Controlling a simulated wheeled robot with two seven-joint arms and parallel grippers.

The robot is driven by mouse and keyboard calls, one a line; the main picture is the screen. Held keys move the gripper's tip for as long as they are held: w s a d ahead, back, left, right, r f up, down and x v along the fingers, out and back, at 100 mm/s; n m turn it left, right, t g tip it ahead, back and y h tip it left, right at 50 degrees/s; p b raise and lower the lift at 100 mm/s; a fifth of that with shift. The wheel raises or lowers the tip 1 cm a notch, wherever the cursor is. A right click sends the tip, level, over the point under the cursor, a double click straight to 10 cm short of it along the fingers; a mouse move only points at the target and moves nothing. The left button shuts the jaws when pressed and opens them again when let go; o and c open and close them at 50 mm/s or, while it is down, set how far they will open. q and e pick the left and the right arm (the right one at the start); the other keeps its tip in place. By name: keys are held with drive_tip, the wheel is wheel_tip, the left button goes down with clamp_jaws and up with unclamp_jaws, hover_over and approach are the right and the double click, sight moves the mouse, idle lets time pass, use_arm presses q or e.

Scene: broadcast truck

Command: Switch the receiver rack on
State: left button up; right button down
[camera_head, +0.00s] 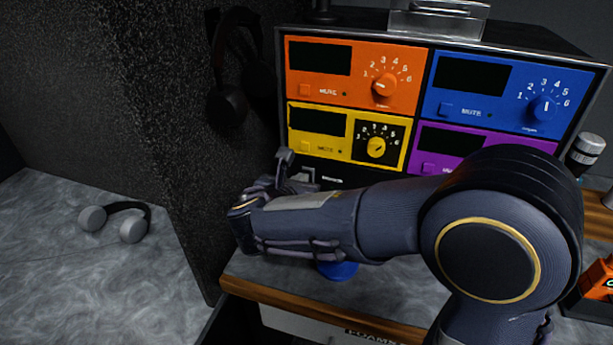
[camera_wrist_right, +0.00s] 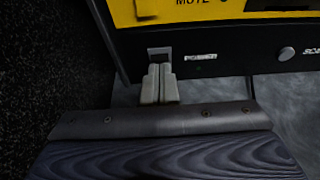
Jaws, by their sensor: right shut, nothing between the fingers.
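The receiver rack (camera_head: 427,56) stands on the desk, with orange, yellow, blue and purple units whose displays are all dark. Along its black lower strip is a power switch (camera_wrist_right: 160,52) beside a white POWER label (camera_wrist_right: 201,57). My right gripper (camera_head: 287,160) is at the rack's lower left corner. In the right wrist view its two grey fingers (camera_wrist_right: 158,70) are shut together, empty, with tips just below and in front of the switch. I cannot tell whether they touch it. The switch's lower part is hidden by the fingertips. My left gripper is not in view.
Black headphones (camera_head: 232,65) hang on the dark wall left of the rack. Grey headphones (camera_head: 116,220) lie on the left surface. A blue object (camera_head: 337,270) is partly hidden under my right arm. A metal case (camera_head: 438,20) sits on the rack. An orange device (camera_head: 597,281) stands at right.

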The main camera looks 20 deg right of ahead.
drive_tip(key=shift+x, duration=1)
idle(0.5)
drive_tip(key=shift+s+a+r, duration=0.15)
drive_tip(key=shift+s, duration=0.1)
drive_tip(key=p+v, duration=0.3)
drive_tip(key=v, duration=0.3)
idle(0.3)
drive_tip(key=shift+s+a, duration=0.15)
drive_tip(key=shift+s, duration=0.05)
